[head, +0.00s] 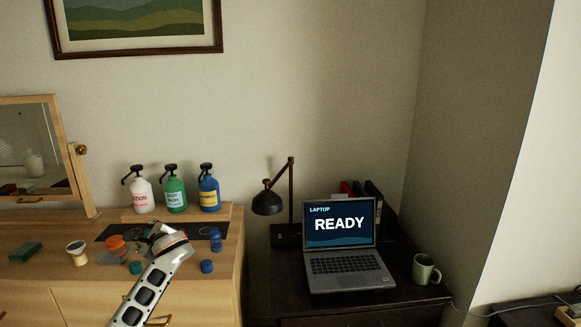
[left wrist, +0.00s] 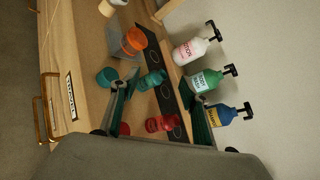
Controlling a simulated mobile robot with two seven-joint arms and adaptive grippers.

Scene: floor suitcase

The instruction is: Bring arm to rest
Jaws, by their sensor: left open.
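My left gripper (head: 165,238) is over the right part of the wooden dresser, its arm coming up from the bottom edge. In the left wrist view its two fingers (left wrist: 158,108) are spread apart with nothing held between them. Beyond the fingers a teal bottle (left wrist: 152,80) and a red bottle (left wrist: 160,123) stand on a dark mat. The head view shows little of these bottles, as the gripper covers most of that spot. My right gripper is not in view.
White, green and blue pump bottles (head: 174,190) stand behind the mat. To the right, a dark desk holds a lamp (head: 268,202), laptop (head: 345,265) and green mug (head: 424,268).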

